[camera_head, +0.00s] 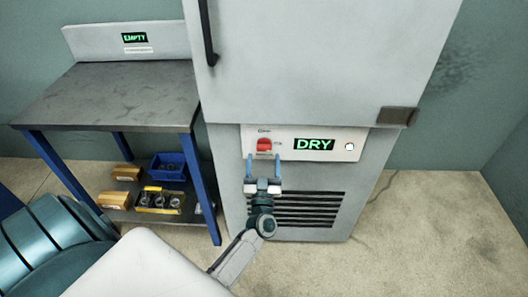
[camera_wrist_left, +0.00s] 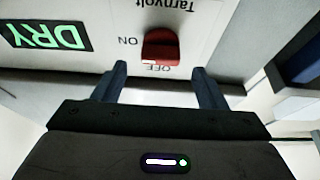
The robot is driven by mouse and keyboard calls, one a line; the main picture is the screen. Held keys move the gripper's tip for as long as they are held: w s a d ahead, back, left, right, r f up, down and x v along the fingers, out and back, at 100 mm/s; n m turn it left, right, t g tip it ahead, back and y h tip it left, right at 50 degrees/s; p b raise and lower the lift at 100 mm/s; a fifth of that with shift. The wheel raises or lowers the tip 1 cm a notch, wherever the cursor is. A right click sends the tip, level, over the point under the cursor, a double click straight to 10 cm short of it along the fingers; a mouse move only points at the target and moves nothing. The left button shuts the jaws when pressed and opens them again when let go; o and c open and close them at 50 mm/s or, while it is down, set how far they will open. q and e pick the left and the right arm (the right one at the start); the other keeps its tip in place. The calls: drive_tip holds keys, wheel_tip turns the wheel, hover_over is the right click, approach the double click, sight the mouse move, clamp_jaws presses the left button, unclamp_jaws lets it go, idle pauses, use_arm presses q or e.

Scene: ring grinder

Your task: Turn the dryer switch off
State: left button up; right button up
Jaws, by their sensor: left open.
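The dryer (camera_head: 300,60) is a tall light grey cabinet. Its control panel (camera_head: 342,155) carries a red switch (camera_head: 264,145), a green "DRY" display (camera_head: 314,144) and a small round light. In the left wrist view the red switch (camera_wrist_left: 161,47) shows between "ON" and "OFF" labels, with the picture upside down. My left gripper (camera_head: 263,160) is open just below the switch, its two blue fingers pointing up at it. In the left wrist view the fingers (camera_wrist_left: 158,80) stand apart, with the switch beyond the gap between them. My right gripper is not in view.
A metal table (camera_head: 110,95) with blue legs stands left of the dryer, with an "EMPTY" display (camera_head: 134,38) behind it. A black door handle (camera_head: 208,32) is above. Floor at right is clear.

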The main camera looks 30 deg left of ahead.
sight(264, 147)
use_arm(q)
drive_tip(key=shift+x, duration=1.5)
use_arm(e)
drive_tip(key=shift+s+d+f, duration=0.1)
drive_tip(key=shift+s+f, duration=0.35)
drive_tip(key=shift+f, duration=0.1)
use_arm(q)
drive_tip(key=shift+c, duration=0.4)
drive_tip(key=c, duration=0.9)
